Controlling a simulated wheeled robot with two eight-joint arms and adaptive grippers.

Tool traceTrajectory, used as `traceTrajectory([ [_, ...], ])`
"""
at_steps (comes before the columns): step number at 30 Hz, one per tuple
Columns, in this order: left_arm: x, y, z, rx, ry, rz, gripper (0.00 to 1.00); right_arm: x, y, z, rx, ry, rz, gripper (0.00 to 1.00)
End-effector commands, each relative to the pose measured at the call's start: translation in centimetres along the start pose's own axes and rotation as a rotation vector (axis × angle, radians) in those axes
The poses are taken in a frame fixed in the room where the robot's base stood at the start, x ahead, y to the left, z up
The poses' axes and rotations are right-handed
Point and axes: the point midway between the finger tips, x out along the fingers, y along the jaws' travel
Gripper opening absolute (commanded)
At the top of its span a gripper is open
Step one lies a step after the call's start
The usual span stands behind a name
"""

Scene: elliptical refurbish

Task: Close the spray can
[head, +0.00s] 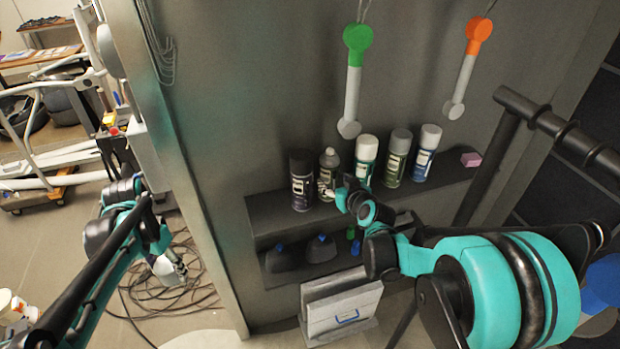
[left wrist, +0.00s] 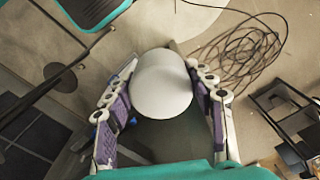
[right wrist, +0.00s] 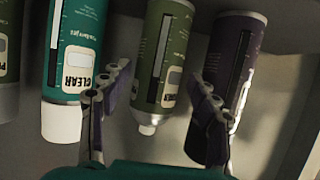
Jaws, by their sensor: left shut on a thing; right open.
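An olive-green spray can without a cap (head: 328,172) stands upright on the shelf. In the right wrist view this can (right wrist: 166,60) appears upside down, its bare pale nozzle end between my right fingers. My right gripper (right wrist: 162,88) is open in front of it; I cannot tell whether the fingers touch it. In the head view my right gripper (head: 335,192) is at the can's lower front. My left gripper (left wrist: 160,90) is shut on a light grey cap (left wrist: 162,84), well away from the shelf. The left gripper (head: 172,266) hangs at the lower left in the head view.
A purple can with black cap (head: 301,182) stands left of the bare can; a teal can with white cap (head: 366,162) stands right. Further right are a green can (head: 397,160), a blue can (head: 425,155) and a pink block (head: 471,159). Cables (head: 150,300) lie on the floor.

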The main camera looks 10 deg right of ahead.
Motion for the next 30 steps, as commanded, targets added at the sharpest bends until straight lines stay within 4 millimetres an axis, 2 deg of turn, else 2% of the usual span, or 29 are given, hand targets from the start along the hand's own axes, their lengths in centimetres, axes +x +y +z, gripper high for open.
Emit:
traceTrajectory([
  [12,0.1,0.0,0.0,0.0,0.0,0.0,0.43,0.7,0.0,0.0,0.0,0.0,-0.001,0.61],
  [21,0.9,0.0,0.0,0.0,0.0,0.0,0.43,4.9,0.0,-0.2,0.0,-0.001,-0.002,0.61],
  [25,0.9,0.0,0.0,0.0,0.0,0.0,0.43,5.7,0.0,-0.2,0.001,-0.001,-0.001,0.61],
  [30,0.9,0.0,0.0,0.0,0.0,0.0,0.43,5.7,0.0,-0.2,0.0,-0.001,0.0,0.61],
])
